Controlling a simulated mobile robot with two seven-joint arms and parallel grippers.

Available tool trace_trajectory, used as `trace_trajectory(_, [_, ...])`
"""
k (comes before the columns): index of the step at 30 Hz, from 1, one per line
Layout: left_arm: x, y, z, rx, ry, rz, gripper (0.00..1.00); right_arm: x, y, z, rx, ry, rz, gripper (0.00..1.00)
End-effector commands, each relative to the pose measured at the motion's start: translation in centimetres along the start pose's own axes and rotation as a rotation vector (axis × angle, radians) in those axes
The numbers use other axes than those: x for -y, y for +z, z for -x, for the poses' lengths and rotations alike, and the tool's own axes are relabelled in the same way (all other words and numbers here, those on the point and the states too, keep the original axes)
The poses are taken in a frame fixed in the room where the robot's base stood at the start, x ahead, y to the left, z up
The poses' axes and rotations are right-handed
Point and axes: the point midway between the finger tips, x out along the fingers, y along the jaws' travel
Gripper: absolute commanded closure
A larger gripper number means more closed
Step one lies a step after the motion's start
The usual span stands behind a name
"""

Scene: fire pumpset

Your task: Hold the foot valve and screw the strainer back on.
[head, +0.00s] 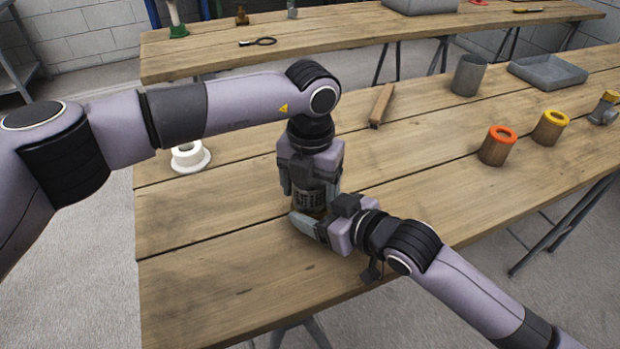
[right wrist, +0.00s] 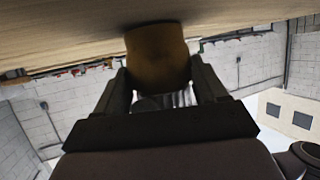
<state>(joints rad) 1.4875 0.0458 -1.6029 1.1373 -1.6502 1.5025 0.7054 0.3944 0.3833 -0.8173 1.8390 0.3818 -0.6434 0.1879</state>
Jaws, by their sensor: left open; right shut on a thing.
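The foot valve is a brass-brown body (right wrist: 157,55) standing at the table top in the right wrist view, between the fingers of my right gripper (right wrist: 160,82). In the head view my right gripper (head: 308,222) is shut on it, low over the near table, and hides most of it. The grey slotted strainer (head: 307,199) sits directly above the valve. Its ribs also show in the right wrist view (right wrist: 178,99). My left gripper (head: 310,190) points down from above, open, with its fingers on either side of the strainer. Whether the threads are engaged is hidden.
On the near table are a wooden block (head: 381,105), a grey cup (head: 468,75), a grey tray (head: 547,72), an orange-rimmed cylinder (head: 498,146), a yellow-rimmed cylinder (head: 550,128) and a white flanged ring (head: 190,157). The table's front left is clear.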

Motion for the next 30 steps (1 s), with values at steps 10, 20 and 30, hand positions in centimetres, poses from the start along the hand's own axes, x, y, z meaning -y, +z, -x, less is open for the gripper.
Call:
trace_trajectory(10, [0.0,-0.01,0.02,0.0,0.001,0.0,0.71,0.0,-0.38,0.05,-0.009,0.0,0.001,1.0])
trace_trajectory(20, [-0.04,0.01,0.03,-0.001,0.001,-0.235,0.71,-0.02,-0.37,0.05,-0.009,0.0,0.001,1.0])
trace_trajectory(30, [-0.09,0.03,-0.01,-0.002,0.002,-0.739,0.71,-0.03,-0.35,0.06,-0.009,0.0,0.001,1.0])
